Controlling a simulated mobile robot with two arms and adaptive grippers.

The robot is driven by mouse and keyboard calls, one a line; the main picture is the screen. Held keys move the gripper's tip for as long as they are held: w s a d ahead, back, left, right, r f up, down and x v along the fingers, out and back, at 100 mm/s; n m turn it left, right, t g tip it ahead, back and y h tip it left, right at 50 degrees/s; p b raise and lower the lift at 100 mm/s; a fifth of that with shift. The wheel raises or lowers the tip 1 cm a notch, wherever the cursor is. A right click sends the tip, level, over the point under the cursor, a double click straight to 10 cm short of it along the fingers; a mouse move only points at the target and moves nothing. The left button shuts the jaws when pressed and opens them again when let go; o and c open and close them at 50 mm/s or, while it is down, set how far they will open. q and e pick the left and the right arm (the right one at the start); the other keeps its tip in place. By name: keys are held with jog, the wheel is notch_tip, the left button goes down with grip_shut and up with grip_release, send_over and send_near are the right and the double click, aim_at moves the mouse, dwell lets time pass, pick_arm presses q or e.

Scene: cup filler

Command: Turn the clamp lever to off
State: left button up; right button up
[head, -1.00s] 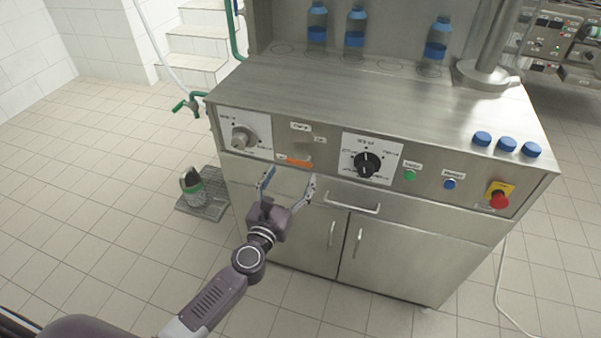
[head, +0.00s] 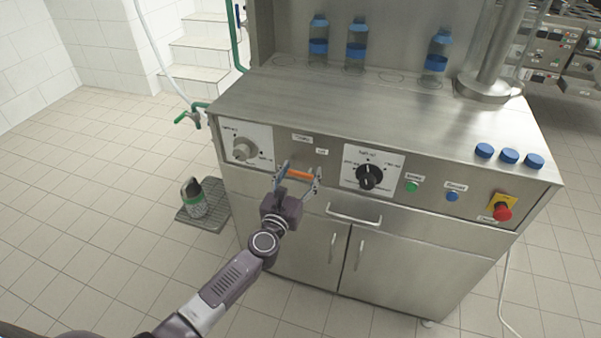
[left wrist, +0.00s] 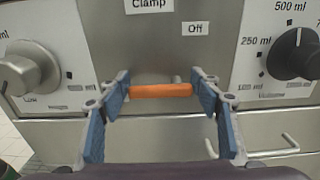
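The clamp lever, with an orange handle (head: 299,174), sits on the front panel below the labels "Clamp" (left wrist: 150,5) and "Off" (left wrist: 195,28). Its handle (left wrist: 161,91) lies level in the left wrist view. My left gripper (head: 302,172) is at the panel. Its two blue-padded fingers (left wrist: 161,94) stand apart, one at each end of the handle. The handle is between them; I cannot tell whether both pads touch it. The lever's pivot is partly hidden behind the handle. My right gripper is not in view.
A grey knob (head: 244,149) is left of the lever and a black volume knob (head: 369,176) is right of it. Farther right are a green button (head: 412,187), a blue button (head: 452,196) and a red emergency stop (head: 502,213). A drawer handle (head: 353,213) is below.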

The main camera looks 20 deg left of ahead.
pick_arm(q)
jog(key=c, duration=0.7)
